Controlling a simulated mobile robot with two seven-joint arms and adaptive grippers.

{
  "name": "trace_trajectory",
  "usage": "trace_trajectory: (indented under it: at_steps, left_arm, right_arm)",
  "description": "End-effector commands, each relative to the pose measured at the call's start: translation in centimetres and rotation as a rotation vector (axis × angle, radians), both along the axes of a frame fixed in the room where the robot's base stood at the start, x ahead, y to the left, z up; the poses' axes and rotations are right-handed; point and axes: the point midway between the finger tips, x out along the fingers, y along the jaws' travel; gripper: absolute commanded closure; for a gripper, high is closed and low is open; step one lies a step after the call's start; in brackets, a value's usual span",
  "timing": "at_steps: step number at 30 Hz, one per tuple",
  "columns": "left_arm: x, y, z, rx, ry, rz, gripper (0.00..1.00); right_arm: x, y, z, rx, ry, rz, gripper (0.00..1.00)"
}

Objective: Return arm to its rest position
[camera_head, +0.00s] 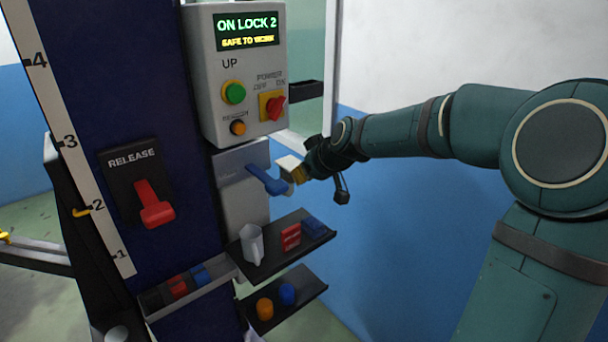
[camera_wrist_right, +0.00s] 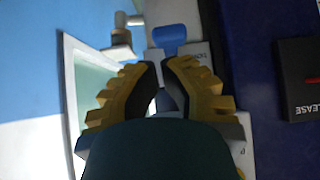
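My right arm comes in from the right in the head view. Its gripper (camera_head: 292,170) is beside the blue lever handle (camera_head: 268,182) on a grey plate under the control box. In the wrist view, the two yellow and black fingers (camera_wrist_right: 160,66) are close together with a narrow gap between them. Nothing shows held in the gap. The blue lever (camera_wrist_right: 170,36) lies just beyond the fingertips; whether they touch it I cannot tell. The display (camera_head: 247,31) reads "ON LOCK 2, SAFE TO WORK". My left gripper is not in view.
A control box (camera_head: 205,70) has a green button (camera_head: 233,92) and a red power switch (camera_head: 276,107). A red release lever (camera_head: 154,206) is on the dark column. Shelves (camera_head: 272,262) with small items stand below the gripper. Space before the blue wall (camera_head: 385,235) looks free.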

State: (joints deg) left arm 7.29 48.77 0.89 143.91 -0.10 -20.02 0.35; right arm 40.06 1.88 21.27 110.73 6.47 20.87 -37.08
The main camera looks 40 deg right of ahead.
Motion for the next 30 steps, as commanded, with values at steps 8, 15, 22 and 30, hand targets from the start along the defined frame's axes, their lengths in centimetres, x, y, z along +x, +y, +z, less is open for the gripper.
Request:
trace_trajectory:
  at_steps: [8,15,22,30]
  left_arm:
    - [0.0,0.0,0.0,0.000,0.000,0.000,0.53]
    - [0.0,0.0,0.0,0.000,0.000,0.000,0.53]
    - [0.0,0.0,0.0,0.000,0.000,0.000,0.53]
    - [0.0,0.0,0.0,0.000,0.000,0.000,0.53]
  right_arm:
    - [0.0,0.0,0.0,0.000,0.000,0.000,1.00]
    - [0.0,0.0,0.0,0.000,0.000,0.000,1.00]
    - [0.5,1.9,-3.9,0.057,0.043,0.001,1.00]
    - [-1.2,11.4,-18.7,0.244,0.237,-0.015,1.00]
